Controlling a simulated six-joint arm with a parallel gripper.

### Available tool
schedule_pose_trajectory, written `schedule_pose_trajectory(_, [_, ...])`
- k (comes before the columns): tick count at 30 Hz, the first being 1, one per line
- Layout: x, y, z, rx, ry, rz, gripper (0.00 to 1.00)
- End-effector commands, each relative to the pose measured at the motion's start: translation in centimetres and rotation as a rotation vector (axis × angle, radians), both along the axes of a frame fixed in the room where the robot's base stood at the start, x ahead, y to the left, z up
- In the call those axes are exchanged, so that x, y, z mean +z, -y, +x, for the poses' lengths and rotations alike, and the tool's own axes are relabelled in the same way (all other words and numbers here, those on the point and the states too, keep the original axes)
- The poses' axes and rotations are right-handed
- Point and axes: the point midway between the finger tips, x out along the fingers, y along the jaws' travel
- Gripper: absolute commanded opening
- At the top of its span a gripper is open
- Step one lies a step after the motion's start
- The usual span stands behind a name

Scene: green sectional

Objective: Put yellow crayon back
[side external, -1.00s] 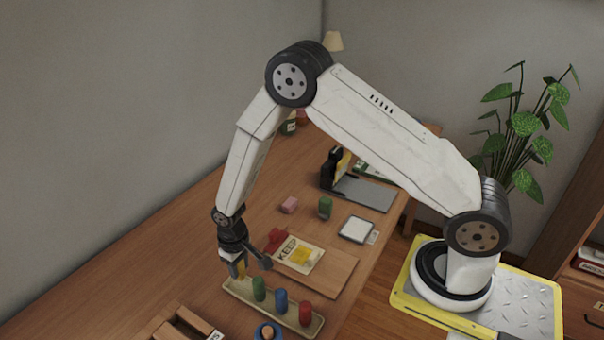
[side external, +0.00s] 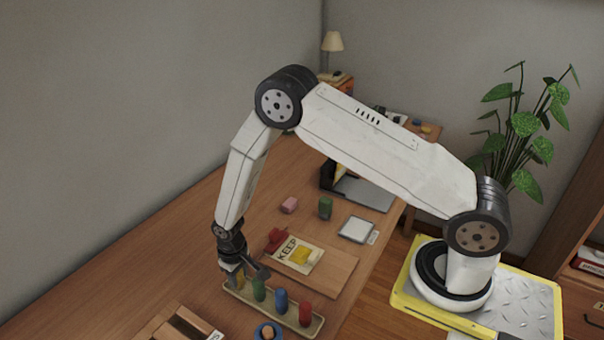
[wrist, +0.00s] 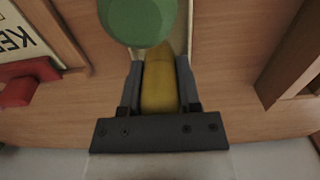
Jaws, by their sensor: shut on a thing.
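A yellow crayon (wrist: 159,88) stands between the fingers of my gripper (wrist: 159,85) in the wrist view. My gripper (side external: 236,275) is shut on it at the left end of the beige tray (side external: 270,312) in the side view. The crayon looks upright there, but whether it touches the tray floor is hard to tell. A green crayon (side external: 259,290), a blue crayon (side external: 281,302) and a red crayon (side external: 305,313) stand in the tray to the right. The green crayon's top (wrist: 138,18) is close ahead in the wrist view.
A wooden board (side external: 322,276) with a KEEP card (side external: 298,254) and a red object (side external: 275,238) lies behind the tray. A blue round item (side external: 268,331) and a wooden box (side external: 180,326) are in front. Wood left of the tray is clear.

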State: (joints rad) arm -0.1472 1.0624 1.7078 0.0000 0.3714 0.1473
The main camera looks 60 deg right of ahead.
Motion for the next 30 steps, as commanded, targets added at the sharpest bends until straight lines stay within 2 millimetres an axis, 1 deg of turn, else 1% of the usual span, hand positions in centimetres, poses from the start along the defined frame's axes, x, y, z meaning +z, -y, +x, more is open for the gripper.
schedule_pose_trajectory(9, [-0.33, 0.0, 0.0, 0.0, 0.0, 0.0, 0.0])
schedule_pose_trajectory(10, [-0.31, 0.0, 0.01, 0.0, 0.0, 0.0, 0.49])
schedule_pose_trajectory(11, [-0.29, 0.0, 0.01, 0.0, 0.0, 0.0, 0.58])
schedule_pose_trajectory(12, [-0.29, 0.0, 0.01, 0.0, 0.0, 0.0, 0.71])
schedule_pose_trajectory(13, [-0.29, 0.0, 0.01, 0.0, 0.0, 0.0, 0.78])
schedule_pose_trajectory(25, [-0.14, 0.0, 0.0, 0.0, 0.0, 0.0, 0.78])
schedule_pose_trajectory(30, [0.59, -0.01, 0.04, 0.0, 0.001, 0.0, 0.78])
